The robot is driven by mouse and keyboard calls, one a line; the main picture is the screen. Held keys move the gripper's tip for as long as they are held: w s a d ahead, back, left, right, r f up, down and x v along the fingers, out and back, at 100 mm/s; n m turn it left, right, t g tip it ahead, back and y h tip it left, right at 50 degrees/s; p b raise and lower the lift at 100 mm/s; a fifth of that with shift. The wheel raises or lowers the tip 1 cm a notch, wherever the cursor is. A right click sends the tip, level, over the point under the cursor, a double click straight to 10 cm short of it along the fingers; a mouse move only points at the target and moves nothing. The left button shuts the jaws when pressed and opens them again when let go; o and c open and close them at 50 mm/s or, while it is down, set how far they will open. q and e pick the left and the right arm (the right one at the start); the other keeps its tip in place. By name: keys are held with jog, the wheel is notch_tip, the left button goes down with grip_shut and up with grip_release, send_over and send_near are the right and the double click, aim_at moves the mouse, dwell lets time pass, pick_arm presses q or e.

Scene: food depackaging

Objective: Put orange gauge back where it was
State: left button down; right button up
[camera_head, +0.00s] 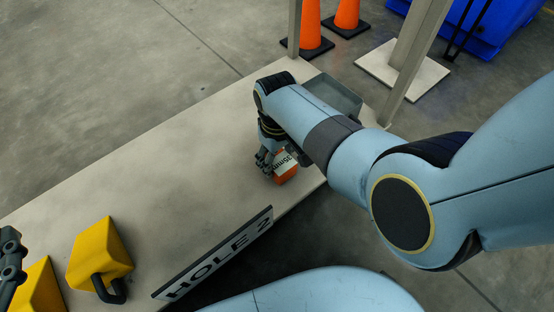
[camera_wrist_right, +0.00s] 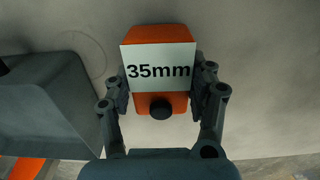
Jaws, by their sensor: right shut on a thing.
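The orange gauge (camera_wrist_right: 158,36) has a white label reading 35mm and a dark round knob on its near end. In the right wrist view my right gripper (camera_wrist_right: 160,90) has its two fingers on either side of the gauge, shut on it. In the head view the orange gauge (camera_head: 286,176) is at the table's right part, partly hidden by my right gripper (camera_head: 268,166). Whether it touches the table is hard to tell. My left gripper (camera_head: 10,258) shows only in part at the left edge, and its fingers cannot be judged.
A grey bin (camera_head: 335,95) stands on the table beyond my right wrist; it also shows in the right wrist view (camera_wrist_right: 45,105). Yellow blocks with dark handles (camera_head: 100,255) and a HOLE 2 sign (camera_head: 215,255) are at the near left. The table's middle (camera_head: 160,160) is clear.

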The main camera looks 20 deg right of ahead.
aim_at(277, 157)
pick_arm(q)
jog(key=shift+w+d+r+t, duration=0.1)
jog(key=shift+w+r+t, duration=0.45)
jog(key=shift+r, duration=0.35)
pick_arm(e)
jog(key=shift+f, duration=0.15)
pick_arm(q)
jog(key=shift+r, duration=0.1)
pick_arm(e)
jog(key=o, duration=1.5)
jog(key=shift+f, duration=0.1)
pick_arm(q)
jog(key=shift+w+r, duration=0.1)
pick_arm(e)
jog(key=shift+o, duration=0.2)
